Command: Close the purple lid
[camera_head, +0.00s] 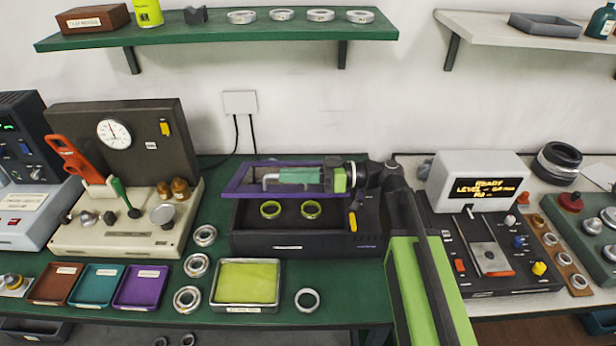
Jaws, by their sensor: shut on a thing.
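The purple lid (236,181) is a purple frame with a clear middle, on the dark box (290,240) in the centre of the head view. It stands raised and tilted at the back, with the box's front part open below it. A teal handle with grey ends (300,175) shows on the lid. My gripper (334,178) reaches in from the right and is shut at the handle's right end; the exact contact is partly hidden.
A cream gauge station (120,232) stands left and a black station with a lit display (490,240) stands right. Small trays (140,287), a yellow-green-lined tray (246,283) and loose metal rings (307,300) lie in front. A green shelf (220,36) hangs above.

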